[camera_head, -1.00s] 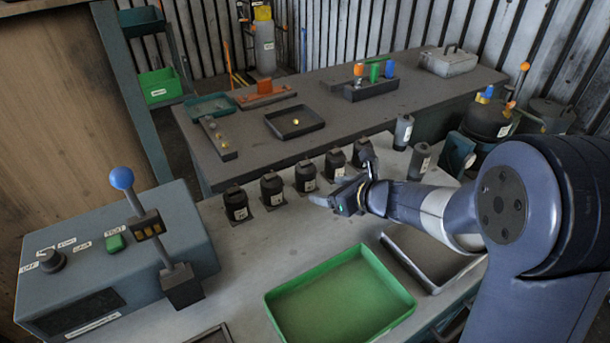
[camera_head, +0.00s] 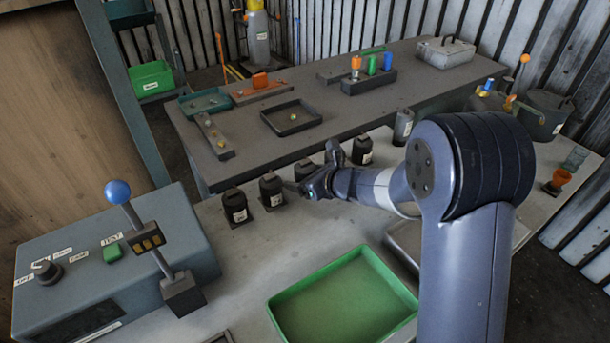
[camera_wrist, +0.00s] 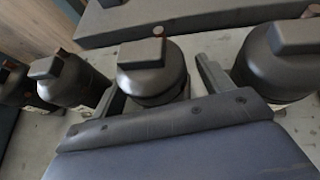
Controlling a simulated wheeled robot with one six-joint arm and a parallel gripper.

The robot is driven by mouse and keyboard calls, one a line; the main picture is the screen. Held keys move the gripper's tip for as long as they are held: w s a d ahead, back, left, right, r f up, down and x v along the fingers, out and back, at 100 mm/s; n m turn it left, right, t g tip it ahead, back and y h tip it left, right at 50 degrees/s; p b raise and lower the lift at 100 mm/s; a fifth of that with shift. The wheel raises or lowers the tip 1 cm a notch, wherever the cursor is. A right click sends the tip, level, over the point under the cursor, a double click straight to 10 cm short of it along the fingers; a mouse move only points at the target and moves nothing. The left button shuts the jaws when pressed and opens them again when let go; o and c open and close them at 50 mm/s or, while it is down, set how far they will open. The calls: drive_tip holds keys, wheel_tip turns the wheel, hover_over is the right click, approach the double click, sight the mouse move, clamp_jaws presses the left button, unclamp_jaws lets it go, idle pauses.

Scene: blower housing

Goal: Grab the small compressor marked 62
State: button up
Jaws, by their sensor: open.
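Several small black compressors stand in a row along the back of the near bench. Two at the left, the leftmost (camera_head: 235,206) and its neighbour (camera_head: 271,191), show white labels too small to read. A third compressor (camera_head: 304,170) is partly hidden behind my gripper (camera_head: 318,184). Another compressor (camera_head: 362,150) stands to the right of my gripper. In the wrist view, one compressor (camera_wrist: 152,72) is between the two open fingers of my gripper (camera_wrist: 160,88). No number is legible, so I cannot tell which is marked 62.
A green tray (camera_head: 345,262) lies at the bench front. A grey control box (camera_head: 85,275) with a blue-knobbed lever (camera_head: 118,192) stands left. A grey cylinder (camera_head: 403,127) stands to the right of the row. The back bench (camera_head: 240,165) lies beyond.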

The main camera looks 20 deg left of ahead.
drive_tip(key=shift+c, duration=0.2)
drive_tip(key=c, duration=1.4)
drive_tip(key=shift+r, duration=0.1)
